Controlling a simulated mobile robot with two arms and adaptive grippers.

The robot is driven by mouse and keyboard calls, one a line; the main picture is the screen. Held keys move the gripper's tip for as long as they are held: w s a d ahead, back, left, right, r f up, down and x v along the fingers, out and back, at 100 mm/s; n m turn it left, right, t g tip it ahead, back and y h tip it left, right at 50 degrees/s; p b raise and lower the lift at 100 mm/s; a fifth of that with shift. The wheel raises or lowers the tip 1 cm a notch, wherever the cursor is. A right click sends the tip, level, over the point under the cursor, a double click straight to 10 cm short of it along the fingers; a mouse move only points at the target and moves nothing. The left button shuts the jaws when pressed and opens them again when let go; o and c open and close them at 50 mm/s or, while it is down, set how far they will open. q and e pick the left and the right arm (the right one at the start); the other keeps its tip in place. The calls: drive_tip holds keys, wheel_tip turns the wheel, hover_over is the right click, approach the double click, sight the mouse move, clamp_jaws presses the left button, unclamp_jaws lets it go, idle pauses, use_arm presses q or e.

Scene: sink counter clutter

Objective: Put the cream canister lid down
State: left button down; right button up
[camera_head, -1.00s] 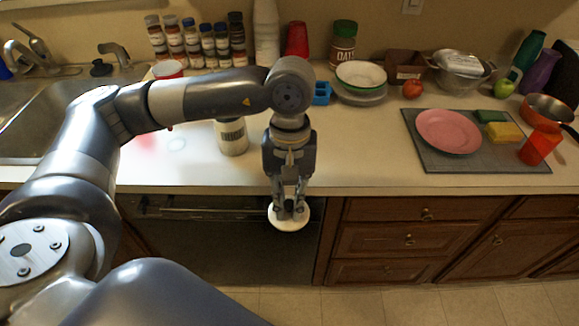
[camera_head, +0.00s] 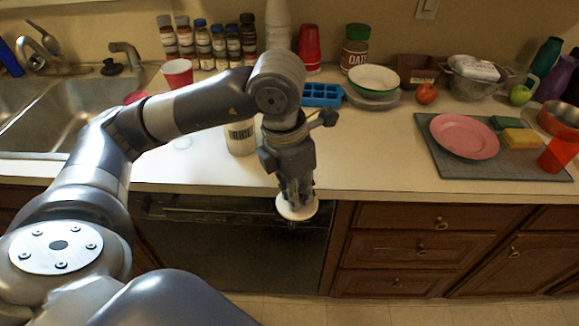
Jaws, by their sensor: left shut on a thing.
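My left gripper (camera_head: 294,192) points down in front of the counter's front edge. It is shut on the cream canister lid (camera_head: 297,208), a round pale disc. The lid hangs in front of the dark appliance front below the counter. The canister (camera_head: 240,137), cream with a dark barcode-like label, stands on the counter to the left of the gripper, partly hidden behind my left arm. My right gripper is not in view.
Bare counter (camera_head: 370,160) lies to the right of my gripper. A grey mat (camera_head: 443,165) there bears a pink plate (camera_head: 464,136) and sponges. A blue tray (camera_head: 322,95), stacked bowls (camera_head: 374,79) and spice jars stand at the back. The sink (camera_head: 50,120) is at the left.

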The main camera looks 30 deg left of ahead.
use_arm(q)
drive_tip(key=shift+a+n, duration=0.15)
drive_tip(key=shift+n, duration=0.95)
drive_tip(key=shift+w+a+n, duration=0.1)
drive_tip(key=shift+w+n, duration=0.05)
drive_tip(key=shift+n, duration=0.15)
drive_tip(key=w+a+p, duration=0.1)
drive_tip(key=w+a, duration=0.2)
drive_tip(key=w, duration=0.1)
drive_tip(key=w+a+f+p, duration=0.1)
drive_tip(key=w+a, duration=0.2)
drive_tip(key=w, duration=0.1)
drive_tip(key=w+a+p, duration=0.2)
drive_tip(key=w+a, duration=0.1)
drive_tip(key=w, duration=0.1)
drive_tip(key=shift+a+f, duration=0.15)
drive_tip(key=shift+a, duration=0.15)
drive_tip(key=shift+w+a+f, duration=0.1)
drive_tip(key=shift+w+a, duration=0.05)
drive_tip(key=shift+w, duration=0.05)
wheel_tip(320, 180, down, 3)
drive_tip(key=shift+r+p, duration=0.1)
drive_tip(key=shift+p, duration=0.55)
drive_tip(key=shift+f, duration=0.35)
